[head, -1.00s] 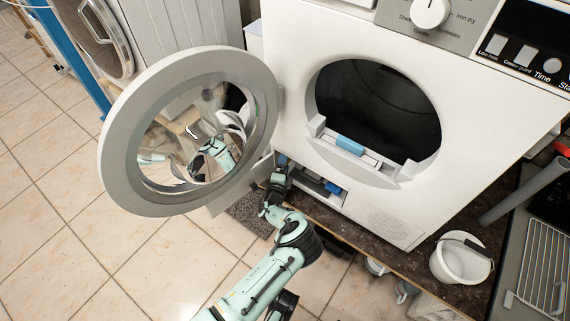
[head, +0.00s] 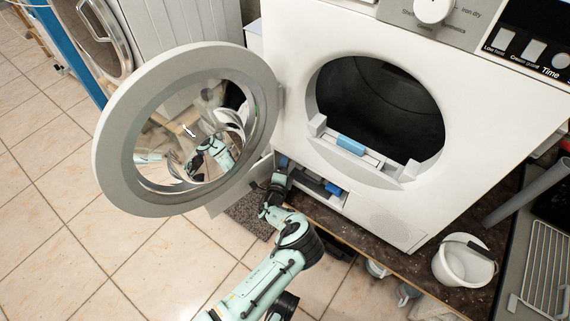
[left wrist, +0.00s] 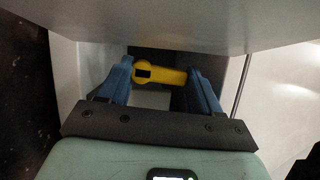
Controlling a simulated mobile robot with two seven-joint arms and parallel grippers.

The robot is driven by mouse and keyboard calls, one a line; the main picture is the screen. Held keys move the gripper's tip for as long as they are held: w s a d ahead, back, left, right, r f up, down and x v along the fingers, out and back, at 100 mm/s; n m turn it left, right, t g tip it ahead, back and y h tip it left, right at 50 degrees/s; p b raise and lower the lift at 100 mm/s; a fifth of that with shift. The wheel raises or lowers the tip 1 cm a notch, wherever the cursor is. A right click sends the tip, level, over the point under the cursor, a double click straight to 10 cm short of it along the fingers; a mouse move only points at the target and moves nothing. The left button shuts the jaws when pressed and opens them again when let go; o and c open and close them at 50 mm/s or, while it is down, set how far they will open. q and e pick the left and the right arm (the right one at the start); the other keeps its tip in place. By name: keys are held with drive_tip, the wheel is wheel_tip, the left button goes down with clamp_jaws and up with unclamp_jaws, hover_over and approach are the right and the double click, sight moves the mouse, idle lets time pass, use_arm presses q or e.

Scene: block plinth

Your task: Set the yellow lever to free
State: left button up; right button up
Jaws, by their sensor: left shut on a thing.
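The yellow lever (left wrist: 160,75) shows in the left wrist view, inside a narrow white recess at the dryer's lower front. My left gripper (left wrist: 163,86) has its blue fingers on either side of the lever and is shut on it. In the head view my left gripper (head: 282,164) reaches into the open compartment at the dryer's lower left, below the round door. The lever cannot be made out in the head view. My right gripper is not in view.
The dryer's round door (head: 118,150) stands open to the left, above my left arm. Blue parts (head: 333,188) show in the lower compartment. A white bucket (head: 462,262) stands at the right. Tiled floor (head: 60,240) is clear at the lower left.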

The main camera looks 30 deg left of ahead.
use_arm(q)
drive_tip(key=o, duration=1.1)
drive_tip(key=shift+c, duration=0.2)
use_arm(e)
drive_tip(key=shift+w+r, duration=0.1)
use_arm(q)
drive_tip(key=p+v, duration=0.3)
drive_tip(key=v, duration=1)
drive_tip(key=shift+s+p, duration=0.2)
drive_tip(key=shift+p, duration=0.15)
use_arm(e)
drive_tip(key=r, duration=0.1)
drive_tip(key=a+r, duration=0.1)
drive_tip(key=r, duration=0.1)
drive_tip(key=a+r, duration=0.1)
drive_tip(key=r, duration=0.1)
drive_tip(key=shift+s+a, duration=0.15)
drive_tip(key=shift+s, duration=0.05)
use_arm(q)
drive_tip(key=shift+s+d+f, duration=0.1)
drive_tip(key=shift+d, duration=0.05)
